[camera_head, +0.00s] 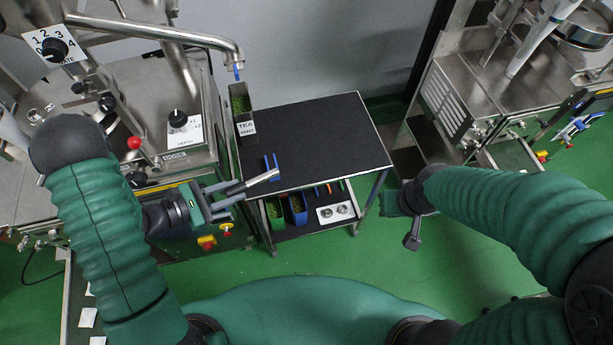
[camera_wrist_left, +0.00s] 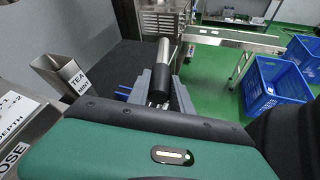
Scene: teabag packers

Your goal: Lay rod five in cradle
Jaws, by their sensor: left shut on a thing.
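My left gripper (camera_head: 236,190) is shut on a rod (camera_head: 264,177) at the near-left edge of the black table. The rod's bare silver end points right and slightly away from me. In the left wrist view the rod (camera_wrist_left: 163,55) has a silver end and a dark lower part between the fingers. The blue cradle (camera_head: 271,164) stands on the tabletop just beyond the rod's end; whether they touch is unclear. A blue piece, likely the cradle, shows partly behind the left finger in the wrist view (camera_wrist_left: 123,92). My right gripper (camera_head: 411,236) hangs over the floor, right of the table.
The black tabletop (camera_head: 320,135) is mostly clear. A tea mint hopper (camera_head: 240,108) stands at its left edge. Below, a shelf holds a green bin (camera_head: 274,212), a blue bin (camera_head: 297,210) and a white plate (camera_head: 335,213) with two round parts. Machines stand left and right.

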